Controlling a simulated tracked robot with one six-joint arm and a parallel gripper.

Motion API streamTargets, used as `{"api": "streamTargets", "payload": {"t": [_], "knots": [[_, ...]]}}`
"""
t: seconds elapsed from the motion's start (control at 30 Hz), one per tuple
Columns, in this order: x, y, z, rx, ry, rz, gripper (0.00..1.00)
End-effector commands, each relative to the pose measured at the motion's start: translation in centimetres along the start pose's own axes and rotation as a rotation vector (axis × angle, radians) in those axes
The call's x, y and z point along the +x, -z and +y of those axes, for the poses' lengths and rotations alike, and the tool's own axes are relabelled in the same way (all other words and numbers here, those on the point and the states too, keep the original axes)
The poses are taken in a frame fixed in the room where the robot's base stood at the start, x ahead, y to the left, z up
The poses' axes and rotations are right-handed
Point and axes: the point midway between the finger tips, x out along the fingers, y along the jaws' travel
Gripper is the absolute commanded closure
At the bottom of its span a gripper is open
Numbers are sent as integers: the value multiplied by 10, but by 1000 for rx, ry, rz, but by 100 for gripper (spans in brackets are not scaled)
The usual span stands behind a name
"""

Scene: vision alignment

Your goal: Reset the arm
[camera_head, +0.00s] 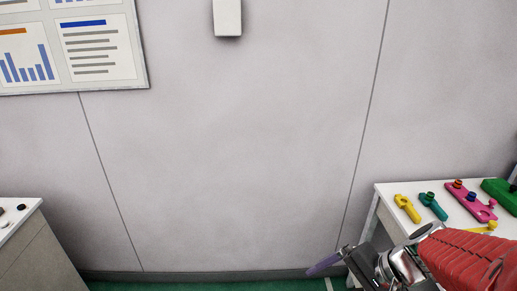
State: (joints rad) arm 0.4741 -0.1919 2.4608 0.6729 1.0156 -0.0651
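My arm, with a red ribbed sleeve, reaches in from the bottom right corner in the head view. My gripper (350,258) is at its left end, dark and partly cut off by the bottom edge. A purple rod-like piece (323,264) sticks out to the left from the gripper's end, over the wall base. It seems to meet the gripper, but I cannot see whether the fingers are closed around it. The gripper is left of and in front of the white table at the right.
The white table (384,199) at the right bears a yellow piece (407,208), a teal piece (432,206), a pink plate (468,201) and a green block (500,193). A white cabinet (40,250) stands at the left. The space between them is clear, before a grey wall (230,150).

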Motion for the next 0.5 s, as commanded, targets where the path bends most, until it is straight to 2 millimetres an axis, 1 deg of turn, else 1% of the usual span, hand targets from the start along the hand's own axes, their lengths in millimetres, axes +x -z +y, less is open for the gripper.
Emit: {"api": "streamTargets", "payload": {"t": [0.03,0.2,0.5], "knots": [[-4,-7,-3,-63,-28,18,3],[-16,-24,-7,-253,-124,81,3],[-47,-46,-17,-581,-262,227,3]]}}
